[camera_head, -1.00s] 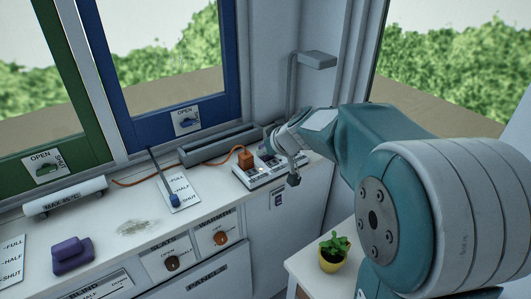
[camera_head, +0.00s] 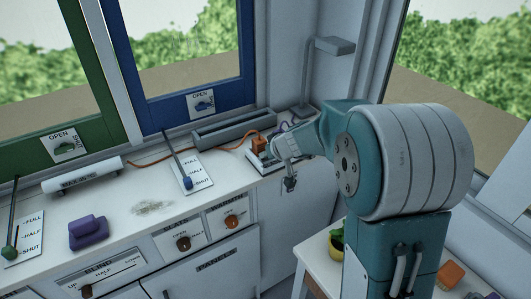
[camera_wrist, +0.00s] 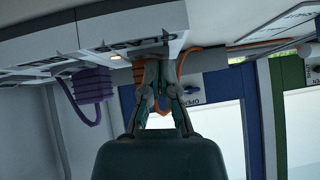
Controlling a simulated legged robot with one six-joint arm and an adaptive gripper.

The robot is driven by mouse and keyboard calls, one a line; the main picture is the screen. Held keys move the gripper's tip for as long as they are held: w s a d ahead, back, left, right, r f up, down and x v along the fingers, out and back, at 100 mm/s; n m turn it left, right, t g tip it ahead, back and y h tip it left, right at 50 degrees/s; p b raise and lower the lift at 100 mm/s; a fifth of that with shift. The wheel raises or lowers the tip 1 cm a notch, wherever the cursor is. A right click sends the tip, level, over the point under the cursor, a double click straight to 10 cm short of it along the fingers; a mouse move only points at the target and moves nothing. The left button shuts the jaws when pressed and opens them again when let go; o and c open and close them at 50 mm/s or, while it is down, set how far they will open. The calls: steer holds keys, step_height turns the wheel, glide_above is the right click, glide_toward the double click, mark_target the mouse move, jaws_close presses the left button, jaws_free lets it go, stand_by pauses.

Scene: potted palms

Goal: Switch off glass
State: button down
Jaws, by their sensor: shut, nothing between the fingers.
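A white power strip (camera_head: 256,166) with an orange plug (camera_head: 259,146) stands at the right end of the counter by the window corner. The strip also shows upside down in the wrist view (camera_wrist: 88,36), with a small lit spot (camera_wrist: 115,57) on its edge. My gripper (camera_head: 272,153) is over the strip in the head view and hides much of it. In the wrist view my gripper (camera_wrist: 158,66) is shut and empty, its fingertips close to the strip and the orange plug. I cannot tell whether they touch.
A purple cord (camera_wrist: 92,88) hangs beside the strip in the wrist view. A grey lamp (camera_head: 329,46) stands behind it. A blue lever (camera_head: 187,183) and a purple block (camera_head: 88,233) are on the counter to the left. A potted plant (camera_head: 337,241) is partly hidden at front right.

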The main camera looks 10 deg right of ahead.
steer(key=shift+s+f, duration=0.1)
steer(key=shift+f, duration=0.2)
steer(key=shift+w+d+r, duration=0.15)
steer(key=shift+w+d, duration=0.15)
steer(key=shift+d, duration=0.45)
steer(key=r, duration=0.4)
steer(key=shift+w+d+r, duration=0.1)
steer(key=shift+d+r, duration=0.1)
steer(key=v, duration=0.9)
steer(key=shift+s+d, duration=0.15)
steer(key=shift+s, duration=0.15)
steer(key=shift+s+r, duration=0.1)
